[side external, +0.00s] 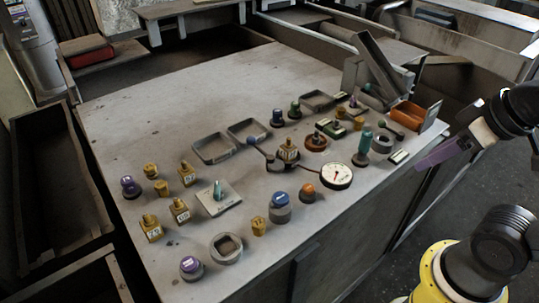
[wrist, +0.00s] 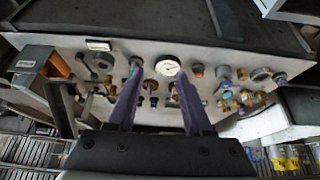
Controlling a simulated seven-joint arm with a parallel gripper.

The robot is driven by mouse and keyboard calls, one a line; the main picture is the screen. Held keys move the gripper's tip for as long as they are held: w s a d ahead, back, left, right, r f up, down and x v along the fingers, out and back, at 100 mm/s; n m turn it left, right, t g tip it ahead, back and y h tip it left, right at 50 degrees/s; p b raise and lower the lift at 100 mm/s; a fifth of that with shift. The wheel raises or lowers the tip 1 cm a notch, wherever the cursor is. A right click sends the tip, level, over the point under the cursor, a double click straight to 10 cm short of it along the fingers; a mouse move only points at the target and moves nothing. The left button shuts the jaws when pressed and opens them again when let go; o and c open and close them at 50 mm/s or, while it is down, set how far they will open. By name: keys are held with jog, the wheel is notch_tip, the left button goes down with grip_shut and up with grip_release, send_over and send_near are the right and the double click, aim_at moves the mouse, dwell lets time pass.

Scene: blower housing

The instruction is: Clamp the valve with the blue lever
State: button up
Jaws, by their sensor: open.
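The valve with the blue lever (side external: 287,151) stands near the middle of the panel in the side external view, a brass block on a dark base. Its lever reaches up and left to a small blue knob (side external: 250,140). In the wrist view I cannot clearly pick out this valve. My gripper (wrist: 160,84) shows two purple fingers spread apart, with nothing held between them. In the side external view, my gripper's purple finger (side external: 440,152) is off the panel's right edge, well away from the valve.
A white dial gauge (side external: 336,176) is right of the valve and a brown round knob (side external: 316,142) is behind it. A teal-topped post (side external: 363,146) stands further right. An orange bin (side external: 408,114) and a tilted metal chute (side external: 380,68) occupy the right rear. The panel's rear left is clear.

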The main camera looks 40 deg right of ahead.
jog(key=shift+o, duration=0.5)
jog(key=shift+s+f, duration=0.1)
jog(key=w+a+r, duration=0.2)
jog(key=w+r, duration=0.4)
jog(key=r, duration=0.5)
jog(key=w+a+r+n+g+y, duration=0.1)
jog(key=w+a+r, duration=0.15)
jog(key=w, duration=0.45)
jog(key=w+a+r+g+y, duration=0.1)
jog(key=w+r, duration=0.2)
jog(key=w, duration=0.4)
jog(key=n+g, duration=0.1)
jog(key=g, duration=0.1)
send_over(265, 155)
jog(key=d, duration=0.6)
jog(key=s+d+x, duration=0.1)
jog(key=x, duration=0.3)
jog(key=w+a+f, duration=0.2)
jog(key=f, duration=0.6)
jog(key=w+a+f+g, duration=0.1)
jog(key=w+a+f, duration=0.1)
jog(key=f, duration=0.6)
jog(key=w+a+f+g, duration=0.1)
jog(key=a+f, duration=0.1)
jog(key=f, duration=0.6)
jog(key=shift+w, duration=0.4)
jog(key=shift+c, duration=0.2)
grip_shut()
